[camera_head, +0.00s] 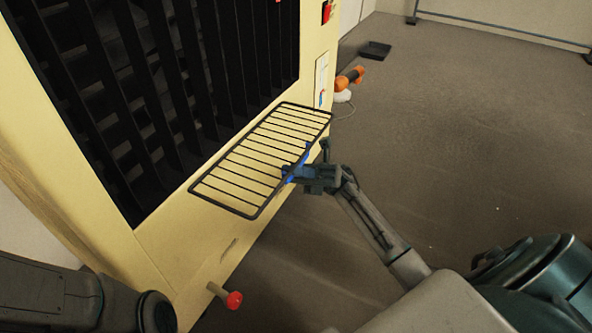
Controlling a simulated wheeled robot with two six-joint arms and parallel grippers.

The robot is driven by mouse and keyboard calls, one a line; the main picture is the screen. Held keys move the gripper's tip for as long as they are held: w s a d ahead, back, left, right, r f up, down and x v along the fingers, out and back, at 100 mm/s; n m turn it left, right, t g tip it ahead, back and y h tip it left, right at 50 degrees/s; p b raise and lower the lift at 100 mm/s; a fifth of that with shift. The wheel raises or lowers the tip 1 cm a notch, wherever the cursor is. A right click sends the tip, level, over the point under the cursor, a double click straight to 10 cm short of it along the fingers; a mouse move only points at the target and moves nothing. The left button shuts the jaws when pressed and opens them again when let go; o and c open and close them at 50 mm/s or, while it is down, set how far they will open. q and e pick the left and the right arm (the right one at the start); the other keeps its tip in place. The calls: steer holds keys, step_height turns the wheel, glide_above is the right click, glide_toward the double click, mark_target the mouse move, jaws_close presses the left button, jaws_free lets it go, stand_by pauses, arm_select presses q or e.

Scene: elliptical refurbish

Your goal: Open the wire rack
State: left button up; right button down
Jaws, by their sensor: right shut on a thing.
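The wire rack (222,188) is a black rectangular frame with several thin cross bars. It sticks out from the front of the cream machine (170,245), below the dark slatted opening, and looks folded out. My right gripper (293,173) is at the rack's outer long edge, with blue finger pads around the edge bar, and is shut on it. The exact contact at the fingertips is small and partly hidden by the gripper. My left arm shows at the lower left, but its gripper is out of view.
A red-knobbed handle (233,299) sticks out of the machine's lower front. An orange tool (349,78) and a dark tray (375,50) lie on the floor behind. The floor (450,130) to the right is mostly clear.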

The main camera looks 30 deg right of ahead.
steer(key=c, duration=1.8)
jaws_free()
steer(key=v, duration=1.1)
steer(key=shift+p, duration=0.4)
